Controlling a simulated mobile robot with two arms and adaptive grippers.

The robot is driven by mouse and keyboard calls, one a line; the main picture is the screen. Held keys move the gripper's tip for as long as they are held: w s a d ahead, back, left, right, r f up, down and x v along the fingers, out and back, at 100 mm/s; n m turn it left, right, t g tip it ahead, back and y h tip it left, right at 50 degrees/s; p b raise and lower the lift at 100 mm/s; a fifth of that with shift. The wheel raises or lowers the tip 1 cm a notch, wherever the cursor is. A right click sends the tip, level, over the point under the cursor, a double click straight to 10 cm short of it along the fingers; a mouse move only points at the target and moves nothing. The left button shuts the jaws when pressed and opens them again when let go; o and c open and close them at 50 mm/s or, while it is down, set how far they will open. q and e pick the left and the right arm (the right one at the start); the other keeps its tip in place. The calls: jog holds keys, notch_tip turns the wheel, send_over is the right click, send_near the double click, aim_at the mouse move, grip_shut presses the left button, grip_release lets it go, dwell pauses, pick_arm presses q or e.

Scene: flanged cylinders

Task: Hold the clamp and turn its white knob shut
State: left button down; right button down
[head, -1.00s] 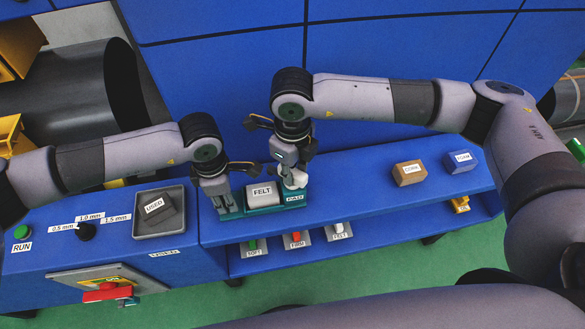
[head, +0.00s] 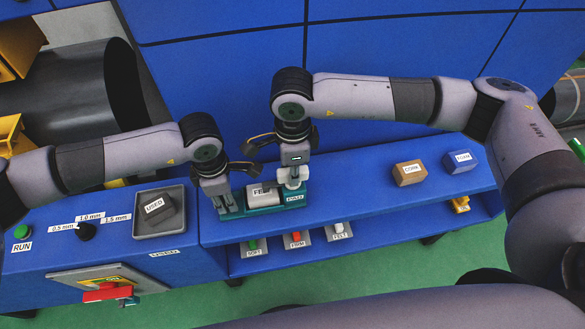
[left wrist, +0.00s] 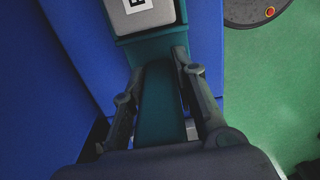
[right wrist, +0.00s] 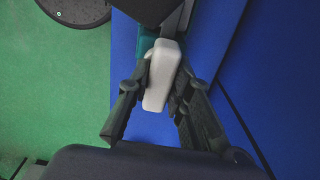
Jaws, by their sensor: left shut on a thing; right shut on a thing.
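The teal clamp (head: 262,209) lies on the blue bench with a grey felt block (head: 260,196) in it. My left gripper (head: 224,207) is shut on the clamp's left end; the left wrist view shows the teal bar (left wrist: 163,105) between its fingers (left wrist: 160,110). The white knob (head: 293,176) is at the clamp's right end. My right gripper (head: 292,165) reaches it from above. In the right wrist view its fingers (right wrist: 160,95) are shut on the white knob (right wrist: 162,75). The gripper partly hides the knob in the head view.
A grey tray (head: 160,232) with a block marked USED stands at the left, near a dark dial (head: 86,231) and a green RUN button (head: 22,232). A brown CORK block (head: 408,173) and a blue block (head: 460,162) sit to the right. Labelled holders fill the lower shelf.

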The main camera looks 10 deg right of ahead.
dwell(0.4)
jog(key=c, duration=1.4)
grip_release()
jog(key=shift+c, duration=0.2)
jog(key=shift+r, duration=0.1)
notch_tip(320, 180, up, 12)
pick_arm(q)
jog(key=c, duration=1.2)
grip_release()
